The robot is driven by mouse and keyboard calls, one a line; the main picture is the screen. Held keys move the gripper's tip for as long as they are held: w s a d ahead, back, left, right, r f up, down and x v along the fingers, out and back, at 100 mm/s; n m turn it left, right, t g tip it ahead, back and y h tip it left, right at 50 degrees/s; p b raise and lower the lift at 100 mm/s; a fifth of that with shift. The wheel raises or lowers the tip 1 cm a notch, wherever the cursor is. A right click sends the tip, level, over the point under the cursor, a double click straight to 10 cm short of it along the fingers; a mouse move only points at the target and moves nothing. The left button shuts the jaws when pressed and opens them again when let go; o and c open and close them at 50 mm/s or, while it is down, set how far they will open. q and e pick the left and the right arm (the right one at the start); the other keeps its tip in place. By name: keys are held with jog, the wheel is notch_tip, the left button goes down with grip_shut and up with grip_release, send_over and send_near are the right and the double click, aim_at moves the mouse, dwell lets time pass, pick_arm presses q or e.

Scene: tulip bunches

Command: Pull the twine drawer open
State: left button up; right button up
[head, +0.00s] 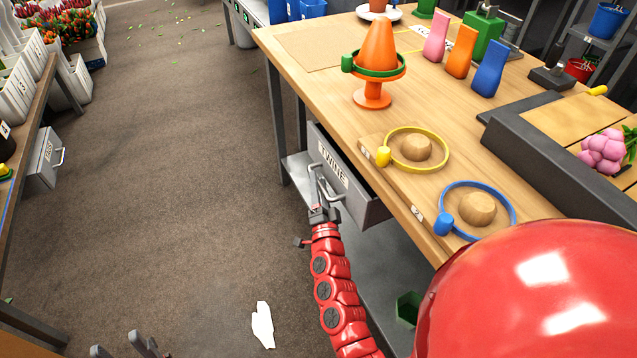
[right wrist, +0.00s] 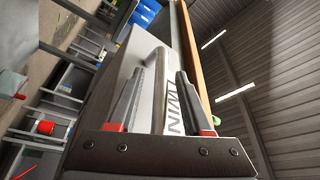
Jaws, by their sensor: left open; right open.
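The grey drawer labelled TWINE (head: 334,166) is under the wooden workbench's near left edge. Its front stands a little out from the bench, with a dark gap behind its top edge. Its metal bar handle (head: 316,178) faces left. My right gripper (head: 322,198) is open at the handle. In the right wrist view, the handle bar (right wrist: 158,85) runs between the two spread fingers of the gripper (right wrist: 160,95), with the drawer front (right wrist: 128,68) behind. My left gripper (head: 126,346) is open and empty, low over the floor at the bottom left, partly cut off by the frame.
The workbench (head: 310,48) carries an orange cone on a stand (head: 378,50), a yellow ring (head: 445,160), a blue ring (head: 512,205) and colored blocks. Another labelled drawer (head: 42,160) is at the left. The floor (head: 190,160) between is mostly clear.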

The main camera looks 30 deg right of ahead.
jog(key=shift+w+d, duration=0.15)
jog(key=shift+w, duration=0.15)
jog(key=shift+r, duration=0.1)
grip_shut()
dwell(1.2)
